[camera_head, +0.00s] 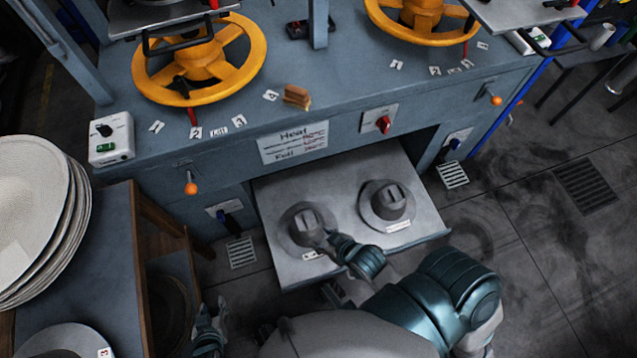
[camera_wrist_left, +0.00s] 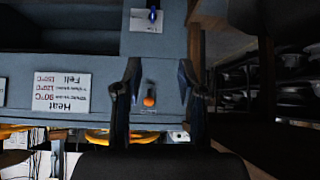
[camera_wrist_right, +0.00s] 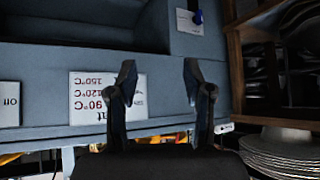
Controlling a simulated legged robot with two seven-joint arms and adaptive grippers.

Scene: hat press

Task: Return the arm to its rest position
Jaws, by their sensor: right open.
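My right gripper (camera_head: 328,240) is open and empty in the head view, in front of the left grey hat form (camera_head: 305,222) on the pulled-out tray (camera_head: 285,268). Whether it touches the form cannot be told. In the right wrist view the open fingers (camera_wrist_right: 159,72) face the blue press front, with nothing between them. My left gripper (camera_head: 208,325) is low at the bottom left of the head view. In the left wrist view its fingers (camera_wrist_left: 158,75) are apart and empty, with an orange-knobbed lever (camera_wrist_left: 149,100) seen between them in the background.
A second hat form (camera_head: 387,203) sits on the tray's right side. The blue press (camera_head: 340,85) carries yellow handwheels (camera_head: 200,62) and a heat sign (camera_head: 293,143). At left, a side table (camera_head: 110,230) bears stacked pale hats (camera_head: 35,210). Open floor (camera_head: 540,240) lies right.

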